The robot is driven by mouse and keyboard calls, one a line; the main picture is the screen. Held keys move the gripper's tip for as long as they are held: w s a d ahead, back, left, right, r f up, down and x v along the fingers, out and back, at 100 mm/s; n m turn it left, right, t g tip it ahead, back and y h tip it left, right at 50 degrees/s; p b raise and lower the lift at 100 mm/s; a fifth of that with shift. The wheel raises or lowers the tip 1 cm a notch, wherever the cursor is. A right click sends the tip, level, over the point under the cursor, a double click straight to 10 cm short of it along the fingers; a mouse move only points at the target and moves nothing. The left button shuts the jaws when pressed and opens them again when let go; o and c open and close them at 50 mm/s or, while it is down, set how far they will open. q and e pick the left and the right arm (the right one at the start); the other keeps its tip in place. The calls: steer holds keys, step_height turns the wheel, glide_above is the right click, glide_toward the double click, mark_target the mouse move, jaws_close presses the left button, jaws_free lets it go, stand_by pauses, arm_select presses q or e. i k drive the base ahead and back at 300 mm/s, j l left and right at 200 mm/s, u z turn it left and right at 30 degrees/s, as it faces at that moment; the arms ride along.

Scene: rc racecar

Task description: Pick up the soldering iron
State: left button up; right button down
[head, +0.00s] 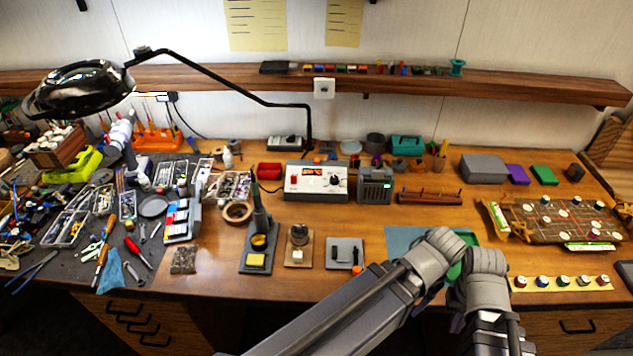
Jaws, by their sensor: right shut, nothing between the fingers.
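The soldering iron (259,196) stands upright, its dark handle up, in a dark stand (243,262) with a yellow sponge at the front of the bench, left of the middle. The iron's lower part is hidden in the stand. My right arm is folded over the front edge, right of the middle, with its bend above a blue mat. My right gripper (506,343) is low at the bottom edge, well to the right of the iron and apart from it. It is shut and empty; its fingertips are hard to make out. My left gripper is out of view.
A white soldering station (316,181) stands behind the iron. A tape roll (237,211) is left of it, small parts on blocks (299,255) right of it. A magnifier lamp (80,88) hangs at the left over crowded tools.

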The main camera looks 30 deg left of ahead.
mark_target(258, 208)
steer(key=u, duration=1.65)
steer(key=k+j+z, duration=0.1)
steer(key=k+j, duration=0.15)
steer(key=k, duration=0.25)
